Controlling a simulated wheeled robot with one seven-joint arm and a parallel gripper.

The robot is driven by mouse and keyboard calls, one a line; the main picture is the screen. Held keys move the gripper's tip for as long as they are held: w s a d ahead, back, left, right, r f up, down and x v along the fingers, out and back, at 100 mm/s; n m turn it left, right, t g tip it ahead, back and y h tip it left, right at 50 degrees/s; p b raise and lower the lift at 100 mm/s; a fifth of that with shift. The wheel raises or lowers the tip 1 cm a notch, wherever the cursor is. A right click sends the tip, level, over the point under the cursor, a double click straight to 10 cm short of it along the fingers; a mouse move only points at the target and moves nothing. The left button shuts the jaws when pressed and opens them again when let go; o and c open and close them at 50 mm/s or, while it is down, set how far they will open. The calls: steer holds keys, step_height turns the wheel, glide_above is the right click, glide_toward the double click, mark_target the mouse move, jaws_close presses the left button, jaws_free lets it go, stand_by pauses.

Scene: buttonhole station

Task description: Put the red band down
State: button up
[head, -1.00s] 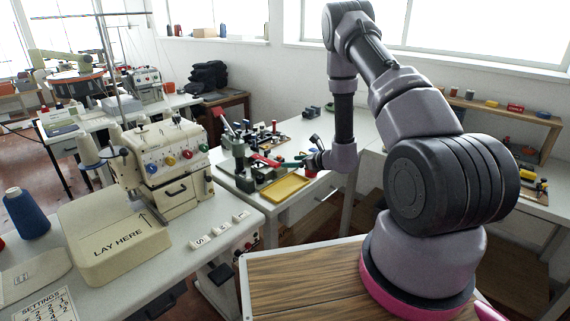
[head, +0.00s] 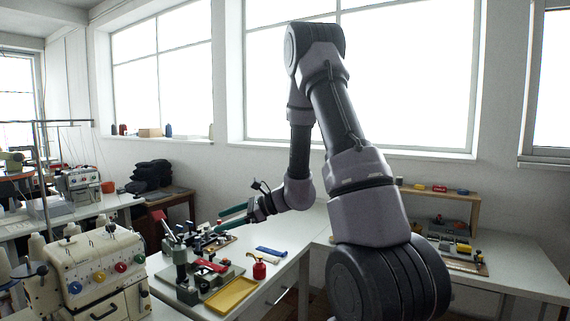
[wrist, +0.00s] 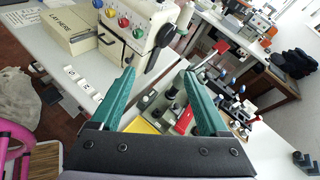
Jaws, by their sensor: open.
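The red band (head: 211,265) lies on the dark green base of the hand-lever press (head: 183,262) on the white table. In the wrist view the red band (wrist: 184,121) shows beside the right finger, partly hidden by it. My gripper (head: 226,218), with green fingers, is above the band and apart from it. In the wrist view my gripper (wrist: 159,75) is open, with wide-spread fingers and nothing held between them.
A yellow tray (head: 232,295) lies in front of the press. A red oil can (head: 259,269) and a blue strip (head: 271,252) are to its right. A cream sewing machine (head: 95,275) stands at left. The press's red-ended lever (head: 158,216) sticks up near my gripper.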

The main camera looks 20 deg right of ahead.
steer(key=s+r+n+g+h, duration=0.35)
steer(key=s+r+n, duration=0.65)
steer(key=s+r, duration=0.4)
steer(key=s+d+r+n+t+h, duration=0.4)
steer(key=s+d+r+h, duration=0.3)
steer(key=s, duration=0.4)
steer(key=shift+s+d+n+t, duration=0.2)
steer(key=shift+d+n+t, duration=0.15)
steer(key=shift+d+n, duration=0.5)
